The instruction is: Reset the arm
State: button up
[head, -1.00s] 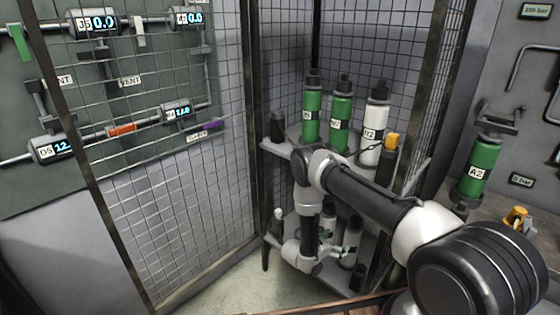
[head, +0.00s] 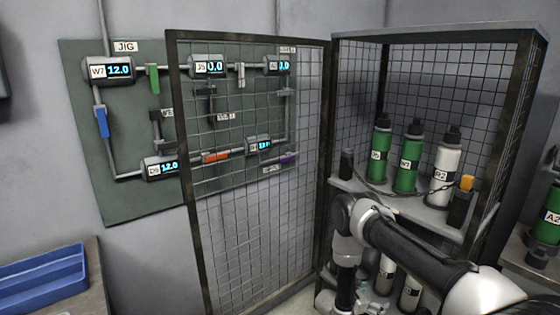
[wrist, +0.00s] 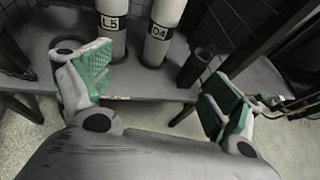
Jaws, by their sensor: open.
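My arm (head: 415,250) reaches from the lower right toward the open mesh cage, its elbow in front of the cage shelf. Its forearm hangs down, and the end is low at the bottom edge of the head view. In the wrist view, my gripper (wrist: 157,85) is open, its green-padded fingers wide apart with nothing between them. Beyond the fingers stand two white cylinders, L5 (wrist: 112,25) and D4 (wrist: 157,38), on the grey lower shelf (wrist: 145,88). A dark empty-looking holder (wrist: 195,66) stands to their right.
The cage's mesh door (head: 250,220) stands open at the left of the shelves. The upper shelf holds two green cylinders (head: 408,165) and a white one (head: 445,172), with a chain (head: 400,190) across. A gauge panel (head: 120,150) hangs behind the door. A blue tray (head: 40,280) sits lower left.

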jog(key=s+d+r+m+g+h, duration=0.1)
jog(key=s+d+r+m+g, duration=0.15)
jog(key=s, duration=0.25)
jog(key=s+d+r+m+g, duration=0.2)
jog(key=s+d+g, duration=0.2)
jog(key=s, duration=0.2)
jog(key=s+a+r+m+g+y, duration=0.1)
jog(key=s+r+m+g+y, duration=0.2)
jog(key=r, duration=0.7)
jog(key=s+r+m+g+y, duration=0.1)
jog(key=s+r+m, duration=0.3)
jog(key=r, duration=0.6)
jog(key=s+a+r+m+g+y, duration=0.1)
jog(key=r+m+g+y, duration=0.3)
jog(key=r, duration=0.6)
jog(key=s+a+r+m+t+y, duration=0.1)
jog(key=s+r+t, duration=0.3)
jog(key=r, duration=0.4)
jog(key=s+a+r+m+t+y, duration=0.1)
jog(key=s+r+m+t, duration=0.3)
jog(key=r, duration=0.5)
jog(key=s+a+r+m+t+y, duration=0.2)
jog(key=s+r+m+t+y, duration=0.1)
jog(key=s+r, duration=0.5)
jog(key=shift+r+t, duration=0.5)
jog(key=shift+t, duration=0.35)
jog(key=shift+s, duration=0.1)
